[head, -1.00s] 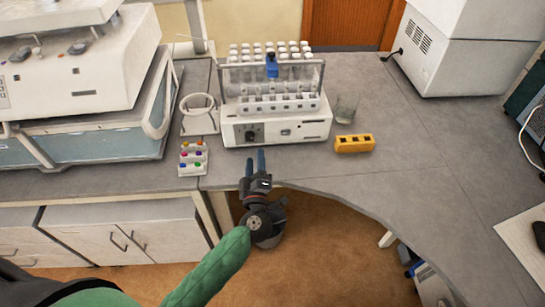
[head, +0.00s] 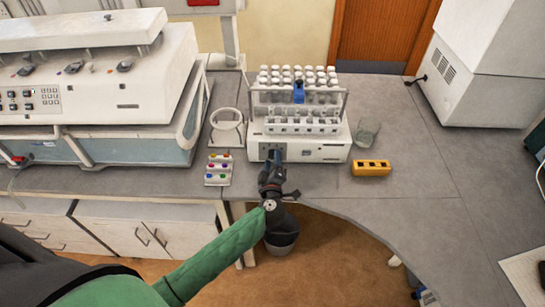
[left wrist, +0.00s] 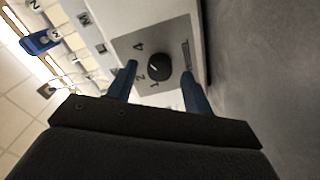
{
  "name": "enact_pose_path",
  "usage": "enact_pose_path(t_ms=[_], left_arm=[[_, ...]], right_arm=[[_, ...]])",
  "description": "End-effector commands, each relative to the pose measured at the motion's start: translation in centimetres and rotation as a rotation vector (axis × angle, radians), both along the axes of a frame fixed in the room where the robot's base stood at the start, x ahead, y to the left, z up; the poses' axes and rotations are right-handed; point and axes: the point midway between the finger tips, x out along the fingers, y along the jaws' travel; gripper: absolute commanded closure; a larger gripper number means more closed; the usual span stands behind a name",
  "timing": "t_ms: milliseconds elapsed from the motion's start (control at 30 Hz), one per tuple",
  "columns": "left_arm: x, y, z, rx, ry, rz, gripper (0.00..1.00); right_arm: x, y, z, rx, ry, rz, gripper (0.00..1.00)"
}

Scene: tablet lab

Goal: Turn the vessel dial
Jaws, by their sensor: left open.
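The vessel (head: 322,151) is a white box-shaped unit on the grey bench, with a rack of white-capped tubes (head: 300,80) on top. Its dial (left wrist: 159,67) is a round black knob with a light pointer mark, on a grey panel with numbers around it, in the left wrist view. My left gripper (head: 275,155) is at the front panel and hides the dial in the head view. In the left wrist view its two blue fingers (left wrist: 158,80) are open, one on each side of the dial, with gaps between them and the knob. My right gripper is not in view.
A yellow block (head: 371,168) and a glass beaker (head: 366,133) stand right of the vessel. A white ring stand (head: 227,128) and a small tray of coloured caps (head: 219,170) are on the left.

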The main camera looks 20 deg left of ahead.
Motion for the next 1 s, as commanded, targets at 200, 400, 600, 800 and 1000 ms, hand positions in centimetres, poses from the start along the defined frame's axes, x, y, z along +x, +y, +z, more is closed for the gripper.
enact_pose_path(t_ms=[200, 400, 600, 800, 1000], left_arm=[[0.95, 0.27, 0.01, 0.000, 0.000, 0.000, 0.49], [0.96, 0.27, -0.05, 0.000, 0.000, 0.000, 0.49], [0.94, 0.27, -0.05, 0.000, 0.000, 0.000, 0.84], [0.94, 0.26, -0.08, -0.003, 0.000, -0.001, 0.93], [0.89, 0.20, -0.16, -0.046, -0.011, -0.001, 0.93]], right_arm=[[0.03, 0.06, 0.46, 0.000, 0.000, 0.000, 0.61], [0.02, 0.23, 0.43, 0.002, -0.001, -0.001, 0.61], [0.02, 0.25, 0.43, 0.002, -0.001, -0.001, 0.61], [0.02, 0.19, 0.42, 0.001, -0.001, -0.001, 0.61], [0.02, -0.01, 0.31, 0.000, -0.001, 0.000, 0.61]])
